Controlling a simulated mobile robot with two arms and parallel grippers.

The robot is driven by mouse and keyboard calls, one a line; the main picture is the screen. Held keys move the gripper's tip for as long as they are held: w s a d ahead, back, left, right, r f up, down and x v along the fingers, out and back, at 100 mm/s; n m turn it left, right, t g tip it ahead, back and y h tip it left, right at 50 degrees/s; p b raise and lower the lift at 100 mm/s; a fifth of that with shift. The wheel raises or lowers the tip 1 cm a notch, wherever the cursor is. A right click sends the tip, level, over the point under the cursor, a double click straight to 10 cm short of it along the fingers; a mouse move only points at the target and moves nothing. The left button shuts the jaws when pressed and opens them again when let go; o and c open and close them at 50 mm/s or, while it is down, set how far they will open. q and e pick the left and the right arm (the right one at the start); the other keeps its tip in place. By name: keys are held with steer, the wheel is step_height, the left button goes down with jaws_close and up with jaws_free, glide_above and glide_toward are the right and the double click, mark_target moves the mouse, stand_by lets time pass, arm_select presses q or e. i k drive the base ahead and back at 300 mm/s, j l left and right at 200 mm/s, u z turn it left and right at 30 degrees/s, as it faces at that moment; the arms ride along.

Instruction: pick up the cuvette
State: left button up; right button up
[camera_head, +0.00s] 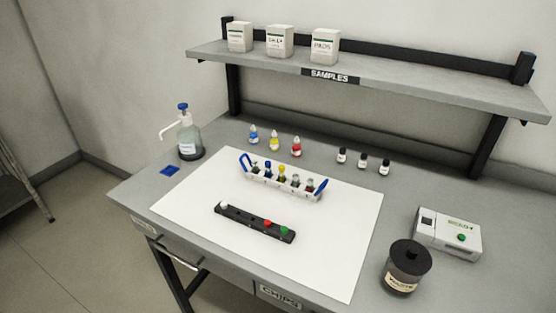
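I cannot single out the cuvette with certainty at this size. A white rack (285,186) stands on the white mat (345,215) and holds several small clear vessels with coloured tops or contents; a cuvette may be among them. Blue parts stick up at both ends of the rack. A long black holder (247,223) lies in front of the rack, with a white round piece at its left end and red and green pieces toward its right end. Neither of my grippers is in view.
A dispenser bottle (187,139) and a blue square (170,170) are at left. Dropper bottles (274,143) and small dark vials (363,161) stand behind the mat. A dark waste jar (404,268) and a white instrument (448,234) are at right. A shelf (400,84) overhangs the back.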

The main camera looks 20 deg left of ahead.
mark_target(309, 189)
steer(key=i+j+u, duration=0.15)
steer(key=i+j, duration=0.15)
steer(key=k+j, duration=0.1)
steer(key=j, duration=1.6)
steer(key=k+z, duration=0.05)
